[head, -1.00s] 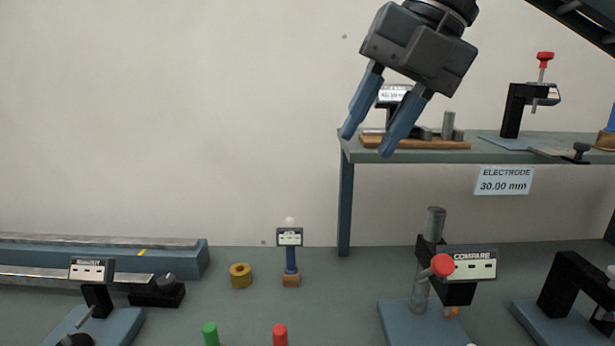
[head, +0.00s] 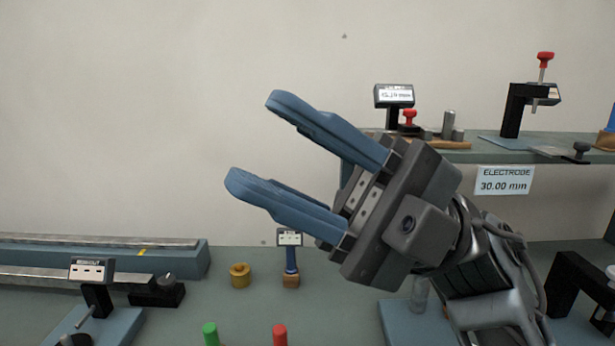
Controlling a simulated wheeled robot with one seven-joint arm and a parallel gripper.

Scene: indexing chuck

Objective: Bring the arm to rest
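My gripper (head: 250,143) is in the middle of the head view, raised above the bench. Its two blue fingers point up and to the left. They are spread apart with nothing between them. My wrist and forearm come in from the lower right and hide much of the compare stand. No held object shows, and the fingers touch nothing.
The bench (head: 235,320) carries a brass ring (head: 240,276), a small gauge on a blue post (head: 290,240), and green (head: 210,333) and red (head: 280,335) pegs. A shelf (head: 520,152) with a clamp stand (head: 513,110) and display (head: 394,96) is behind my arm.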

